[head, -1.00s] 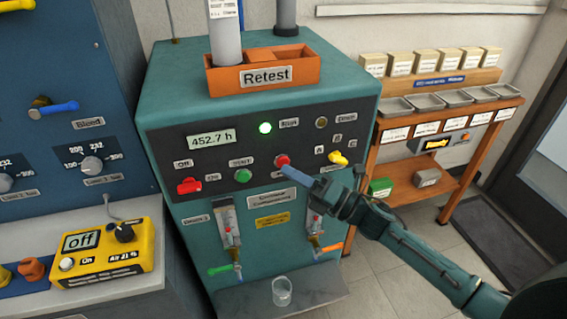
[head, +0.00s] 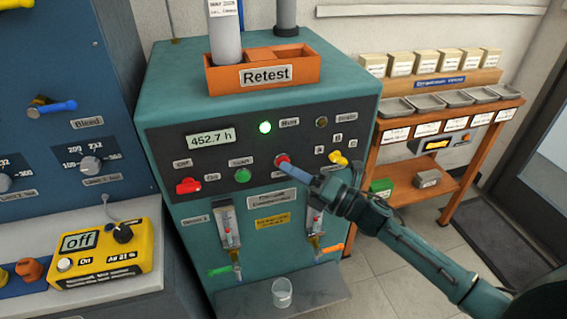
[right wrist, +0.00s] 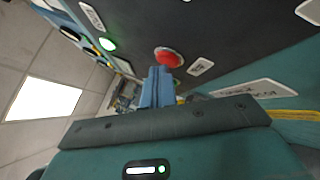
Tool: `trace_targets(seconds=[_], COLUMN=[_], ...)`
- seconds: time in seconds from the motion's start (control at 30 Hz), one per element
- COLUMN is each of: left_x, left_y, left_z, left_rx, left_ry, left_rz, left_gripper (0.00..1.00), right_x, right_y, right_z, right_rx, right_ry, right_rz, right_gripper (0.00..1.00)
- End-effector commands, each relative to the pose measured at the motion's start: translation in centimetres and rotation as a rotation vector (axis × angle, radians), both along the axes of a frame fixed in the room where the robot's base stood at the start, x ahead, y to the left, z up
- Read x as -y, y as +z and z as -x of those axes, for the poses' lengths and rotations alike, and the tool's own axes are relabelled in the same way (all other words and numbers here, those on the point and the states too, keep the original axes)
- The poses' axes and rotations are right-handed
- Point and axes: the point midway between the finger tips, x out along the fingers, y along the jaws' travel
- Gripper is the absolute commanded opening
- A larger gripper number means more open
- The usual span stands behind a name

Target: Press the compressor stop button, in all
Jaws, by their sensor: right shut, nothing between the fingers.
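The red stop button (head: 283,160) is on the dark panel of the teal compressor cabinet (head: 165,95). It also shows in the right wrist view (right wrist: 169,57), just beyond my fingertips. My right gripper (head: 290,166) is shut and empty, its blue fingertips at the button's lower right edge in the head view. I cannot tell whether they touch it. The green start button (head: 242,175) is to the left of the red one. The "Run" lamp (head: 265,127) glows green, and the display (head: 210,140) reads 452.7 h. My left gripper is out of view.
A red switch (head: 188,186) and a yellow selector (head: 338,158) are at the panel's ends. Two gauges with taps are below, over a ledge with a glass beaker (head: 282,292). A yellow analyser (head: 98,255) stands left. A wooden rack (head: 470,175) stands right.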

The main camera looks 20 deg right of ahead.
Motion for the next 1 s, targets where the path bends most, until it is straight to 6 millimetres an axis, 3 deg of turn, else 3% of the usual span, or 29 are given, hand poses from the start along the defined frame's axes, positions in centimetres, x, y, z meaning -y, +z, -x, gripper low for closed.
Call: trace_targets(seconds=[0.63,1.0], left_x=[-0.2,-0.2], left_y=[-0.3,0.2], left_z=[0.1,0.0], left_rx=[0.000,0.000], left_ry=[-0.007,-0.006], left_rz=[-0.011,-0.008], left_gripper=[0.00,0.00], right_x=[0.0,0.1], right_y=[0.0,0.0], right_z=[-0.4,1.2], right_rx=[-0.001,-0.001], right_ry=[-0.001,-0.001], right_rz=[-0.001,-0.001], right_gripper=[0.00,0.00])
